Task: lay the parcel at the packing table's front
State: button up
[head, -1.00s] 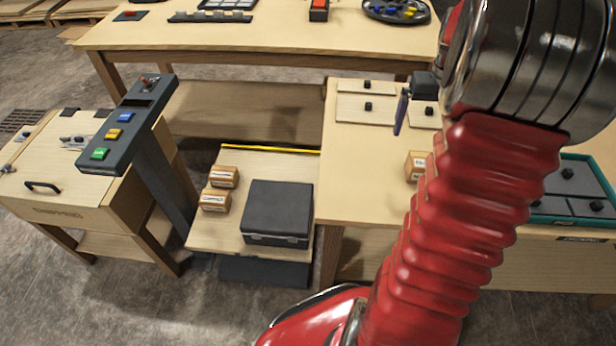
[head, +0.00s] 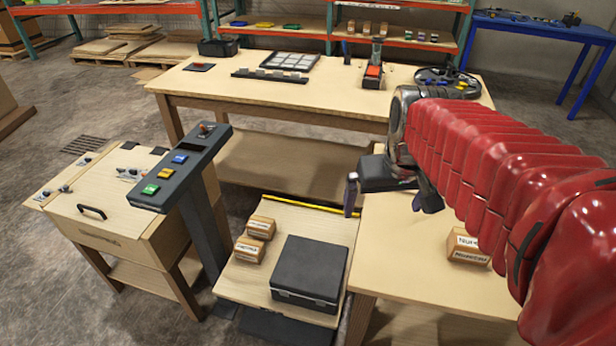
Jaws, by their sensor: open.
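Small brown labelled boxes could be the parcel. One box (head: 467,247) sits on the near right wooden table (head: 400,265); two more, a rear box (head: 261,226) and a front box (head: 249,249), sit on a low wooden platform (head: 240,285). I cannot tell which is the parcel, or which table is the packing table. My gripper (head: 390,197) is open and empty, fingers spread and pointing down, over the right table's far left part. It is left of and beyond the box there, apart from it.
A black case (head: 309,272) lies on the low platform. A dark console (head: 180,168) with coloured buttons stands left, beside a wooden cabinet (head: 110,205). A long wooden table (head: 210,85) with a tray and red device stands behind. My red arm covers much of the right side.

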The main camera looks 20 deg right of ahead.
jog(key=s+a+n+t+y, duration=0.1)
jog(key=s+a+n+t, duration=0.1)
jog(key=s+a, duration=0.5)
jog(key=shift+s+a+f, duration=0.3)
jog(key=shift+a+f, duration=0.05)
jog(key=shift+a, duration=1.75)
